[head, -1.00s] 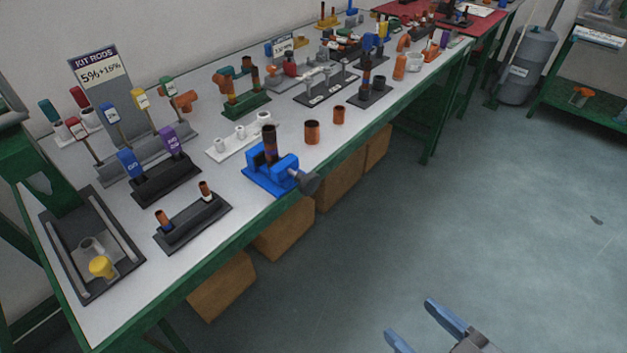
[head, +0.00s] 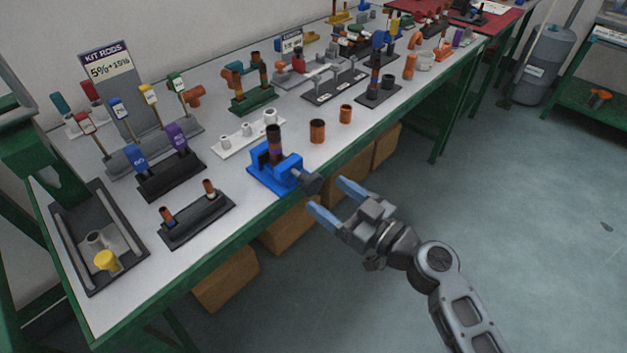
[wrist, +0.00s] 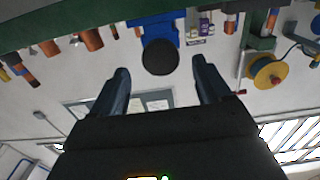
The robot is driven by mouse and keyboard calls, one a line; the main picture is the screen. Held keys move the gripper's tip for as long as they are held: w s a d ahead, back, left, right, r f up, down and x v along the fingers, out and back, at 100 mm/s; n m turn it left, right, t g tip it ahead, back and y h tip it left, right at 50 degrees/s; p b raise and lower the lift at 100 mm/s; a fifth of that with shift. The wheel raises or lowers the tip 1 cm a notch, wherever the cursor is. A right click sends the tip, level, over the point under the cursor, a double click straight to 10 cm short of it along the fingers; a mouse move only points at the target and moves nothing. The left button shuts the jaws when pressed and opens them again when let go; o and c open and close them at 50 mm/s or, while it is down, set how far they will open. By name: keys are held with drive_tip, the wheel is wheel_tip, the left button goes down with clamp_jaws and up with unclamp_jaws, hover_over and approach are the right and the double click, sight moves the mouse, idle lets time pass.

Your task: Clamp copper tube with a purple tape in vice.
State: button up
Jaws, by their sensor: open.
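The blue vice (head: 268,178) stands at the front edge of the bench, with its dark round handle knob (head: 313,182) pointing out over the edge. A dark copper tube (head: 274,145) stands upright in the vice; a purplish band shows faintly low on it, and I cannot tell if the jaws grip it. My gripper (head: 332,200) is open and empty, just off the bench edge, with its blue fingers pointing toward the knob but apart from it. In the wrist view the knob (wrist: 160,57) appears ahead, between the two fingers, with the blue vice (wrist: 155,25) behind it.
A black holder (head: 197,220) with two short copper tubes sits left of the vice. Two copper fittings (head: 317,131) stand to its right. The green bench edge (head: 225,255) runs below, with cardboard boxes (head: 228,280) underneath.

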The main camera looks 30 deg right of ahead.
sight(316, 187)
drive_tip(key=shift+p+x, duration=0.7)
drive_tip(key=shift+x, duration=2.05)
drive_tip(key=shift+c, duration=0.2)
drive_tip(key=c, duration=1)
drive_tip(key=shift+o, duration=0.2)
